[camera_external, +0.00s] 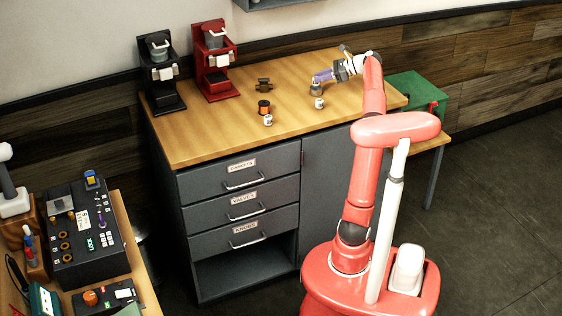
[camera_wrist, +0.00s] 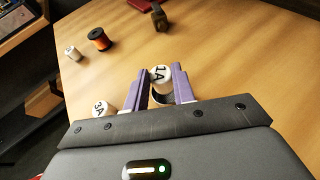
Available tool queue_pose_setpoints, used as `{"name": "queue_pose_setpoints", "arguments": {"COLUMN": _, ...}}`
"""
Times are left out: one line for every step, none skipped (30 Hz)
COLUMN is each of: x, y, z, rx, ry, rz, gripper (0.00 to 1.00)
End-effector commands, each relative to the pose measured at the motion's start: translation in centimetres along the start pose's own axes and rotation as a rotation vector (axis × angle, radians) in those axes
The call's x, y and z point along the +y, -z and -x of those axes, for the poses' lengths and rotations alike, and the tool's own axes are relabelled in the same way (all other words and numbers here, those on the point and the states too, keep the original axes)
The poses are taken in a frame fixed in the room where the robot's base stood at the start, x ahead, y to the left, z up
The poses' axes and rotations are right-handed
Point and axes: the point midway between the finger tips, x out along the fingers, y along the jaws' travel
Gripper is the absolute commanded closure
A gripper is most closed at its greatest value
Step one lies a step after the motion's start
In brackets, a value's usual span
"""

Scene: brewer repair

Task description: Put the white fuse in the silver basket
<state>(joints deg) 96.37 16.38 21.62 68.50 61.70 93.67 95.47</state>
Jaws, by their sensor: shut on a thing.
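A white fuse marked 1A (camera_wrist: 161,73) is between the two purple fingers of my gripper (camera_wrist: 163,84) in the wrist view. In the outside view my gripper (camera_external: 321,78) points down at the far right part of the wooden bench. The silver basket (camera_external: 316,91) stands on the bench right below it. A curved silver piece (camera_wrist: 187,94) shows between the fingers, beside the fuse. I cannot tell whether the fuse's lower end is inside the basket or above it. A second white fuse, marked 3A (camera_wrist: 101,108), stands close by on the bench; it also shows in the outside view (camera_external: 319,103).
Another small white fuse (camera_external: 268,120) and an orange spool (camera_external: 263,107) stand to the left. A dark metal part (camera_external: 264,84) lies behind. A black brewer (camera_external: 160,75) and a red brewer (camera_external: 215,62) stand at the back left. The bench's front left is clear.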

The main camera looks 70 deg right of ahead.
Motion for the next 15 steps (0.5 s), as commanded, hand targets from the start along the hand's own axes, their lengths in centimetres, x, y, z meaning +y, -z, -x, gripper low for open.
{"name": "queue_pose_setpoints", "arguments": {"x": 0.0, "y": 0.9, "z": -0.4, "rx": 0.000, "ry": 0.001, "rz": 0.000, "gripper": 0.97}}
{"name": "queue_pose_setpoints", "arguments": {"x": 0.0, "y": 1.3, "z": -0.5, "rx": 0.000, "ry": 0.001, "rz": 0.001, "gripper": 0.97}}
{"name": "queue_pose_setpoints", "arguments": {"x": 0.0, "y": 1.6, "z": -0.6, "rx": 0.000, "ry": 0.002, "rz": 0.001, "gripper": 0.97}}
{"name": "queue_pose_setpoints", "arguments": {"x": 0.0, "y": 1.8, "z": -0.7, "rx": 0.000, "ry": 0.002, "rz": 0.001, "gripper": 0.97}}
{"name": "queue_pose_setpoints", "arguments": {"x": 0.0, "y": 2.0, "z": -0.8, "rx": 0.000, "ry": 0.002, "rz": 0.001, "gripper": 0.97}}
{"name": "queue_pose_setpoints", "arguments": {"x": 0.0, "y": 2.2, "z": -0.9, "rx": 0.000, "ry": 0.001, "rz": 0.001, "gripper": 0.97}}
{"name": "queue_pose_setpoints", "arguments": {"x": 0.0, "y": 2.3, "z": -0.9, "rx": 0.000, "ry": 0.001, "rz": 0.001, "gripper": 0.97}}
{"name": "queue_pose_setpoints", "arguments": {"x": 0.0, "y": 2.4, "z": -1.0, "rx": 0.000, "ry": 0.001, "rz": 0.001, "gripper": 0.97}}
{"name": "queue_pose_setpoints", "arguments": {"x": 0.0, "y": 2.5, "z": -1.0, "rx": 0.000, "ry": 0.001, "rz": 0.001, "gripper": 0.97}}
{"name": "queue_pose_setpoints", "arguments": {"x": 0.0, "y": 2.6, "z": -1.1, "rx": 0.000, "ry": 0.001, "rz": 0.001, "gripper": 0.97}}
{"name": "queue_pose_setpoints", "arguments": {"x": 0.0, "y": 2.6, "z": -1.1, "rx": 0.000, "ry": 0.001, "rz": 0.001, "gripper": 0.97}}
{"name": "queue_pose_setpoints", "arguments": {"x": 0.0, "y": 2.6, "z": -1.1, "rx": 0.000, "ry": 0.001, "rz": 0.001, "gripper": 0.97}}
{"name": "queue_pose_setpoints", "arguments": {"x": 0.0, "y": 2.6, "z": -1.1, "rx": 0.000, "ry": 0.001, "rz": 0.001, "gripper": 0.97}}
{"name": "queue_pose_setpoints", "arguments": {"x": 0.0, "y": 2.6, "z": -1.1, "rx": 0.000, "ry": 0.001, "rz": 0.001, "gripper": 0.97}}
{"name": "queue_pose_setpoints", "arguments": {"x": 0.0, "y": 2.6, "z": -1.1, "rx": 0.000, "ry": 0.001, "rz": 0.001, "gripper": 0.97}}
